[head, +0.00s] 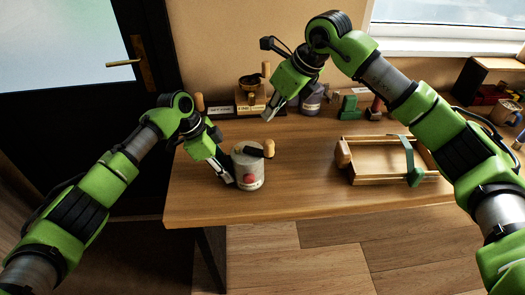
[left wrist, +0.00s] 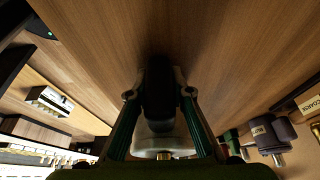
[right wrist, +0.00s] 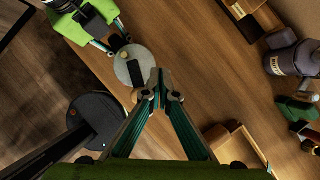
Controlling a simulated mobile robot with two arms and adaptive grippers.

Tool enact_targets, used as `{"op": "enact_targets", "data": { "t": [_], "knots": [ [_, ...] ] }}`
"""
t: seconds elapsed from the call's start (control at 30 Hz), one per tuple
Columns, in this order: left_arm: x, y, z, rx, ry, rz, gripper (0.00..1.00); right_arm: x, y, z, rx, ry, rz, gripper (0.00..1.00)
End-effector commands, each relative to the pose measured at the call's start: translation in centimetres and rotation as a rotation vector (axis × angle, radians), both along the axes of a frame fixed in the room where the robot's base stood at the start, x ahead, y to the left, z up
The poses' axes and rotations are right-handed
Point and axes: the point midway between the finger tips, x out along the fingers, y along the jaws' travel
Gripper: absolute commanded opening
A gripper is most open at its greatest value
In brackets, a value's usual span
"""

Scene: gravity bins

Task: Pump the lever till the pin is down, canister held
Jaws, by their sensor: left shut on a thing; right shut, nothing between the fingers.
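The light grey canister (head: 246,180) with a red spot stands upright near the table's front left. Its dark lever (head: 255,152) ends in a wooden knob (head: 268,148) pointing right. My left gripper (head: 229,180) is shut at the canister's left side. In the left wrist view its fingers (left wrist: 160,95) close about a dark part in front of the grey body. My right gripper (head: 268,115) is shut and empty, above the table behind the canister. The right wrist view shows the lid (right wrist: 127,62) from above, with the fingertips (right wrist: 158,80) beside it in the picture. I cannot make out the pin's height.
A wooden tray (head: 385,182) with a green strip lies to the right. A grinder (head: 250,92), a purple-grey container (head: 311,103) and a green block (head: 349,108) stand at the back. A mug (head: 503,112) is at far right. The table between canister and tray is clear.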

Motion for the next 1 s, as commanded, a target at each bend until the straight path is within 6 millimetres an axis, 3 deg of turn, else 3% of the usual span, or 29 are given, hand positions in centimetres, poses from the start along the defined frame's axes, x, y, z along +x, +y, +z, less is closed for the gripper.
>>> {"op": "enact_targets", "data": {
  "t": [0.43,0.8,1.0],
  "knots": [
    [-0.1,0.1,-0.3,0.004,0.004,0.0,0.0,-0.3,0.1,0.1,-0.006,0.001,0.003,0.0],
    [-0.1,0.1,-0.3,0.003,0.003,0.001,0.0,-8.2,0.9,2.0,-0.215,0.055,0.002,0.0],
    [-0.1,0.1,-0.3,0.004,0.003,0.001,0.0,-9.3,0.6,1.1,-0.252,0.064,-0.007,0.0]
  ]
}}
